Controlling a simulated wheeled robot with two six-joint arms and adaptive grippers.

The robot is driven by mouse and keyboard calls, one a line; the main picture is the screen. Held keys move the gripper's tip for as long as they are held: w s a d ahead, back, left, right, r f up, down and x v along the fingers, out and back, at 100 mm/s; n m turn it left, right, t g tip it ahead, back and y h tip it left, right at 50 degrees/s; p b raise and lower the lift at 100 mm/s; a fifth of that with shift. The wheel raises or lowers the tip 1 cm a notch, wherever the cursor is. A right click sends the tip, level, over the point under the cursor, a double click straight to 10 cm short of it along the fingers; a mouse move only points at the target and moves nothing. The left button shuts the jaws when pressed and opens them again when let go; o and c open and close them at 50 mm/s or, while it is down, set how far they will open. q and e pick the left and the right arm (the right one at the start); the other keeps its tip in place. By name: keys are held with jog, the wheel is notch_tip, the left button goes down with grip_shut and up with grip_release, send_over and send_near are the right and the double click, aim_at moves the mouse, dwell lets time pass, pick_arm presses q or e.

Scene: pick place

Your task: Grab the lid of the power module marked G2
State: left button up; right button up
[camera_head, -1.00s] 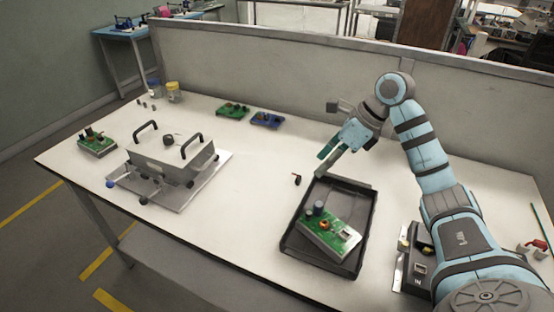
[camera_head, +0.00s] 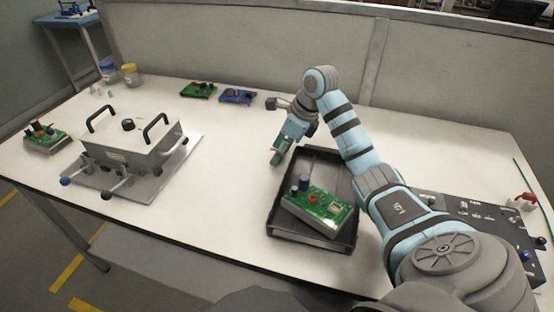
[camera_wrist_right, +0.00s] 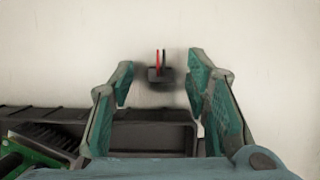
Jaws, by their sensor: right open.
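In the head view, a green-topped power module (camera_head: 318,208) with dark capacitors lies tilted in the black tray (camera_head: 268,222). No G2 mark is legible on anything, and I cannot tell which part is its lid. In the right wrist view, a small black part (camera_wrist_right: 160,75) with a red and a black upright piece stands on the white table. My right gripper (camera_head: 279,157) is low beside the tray's far left corner. In the wrist view the same gripper (camera_wrist_right: 160,82) is open, with its fingers either side of the small part and nothing held. My left gripper is not in view.
A grey box with black handles (camera_head: 130,145) stands on a metal plate at left. Board modules lie at far left (camera_head: 45,140) and at the back, green (camera_head: 198,91) and blue (camera_head: 238,97). A dark panel (camera_head: 470,212) is at right. The table's middle is clear.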

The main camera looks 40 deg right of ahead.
jog(key=c, duration=0.8)
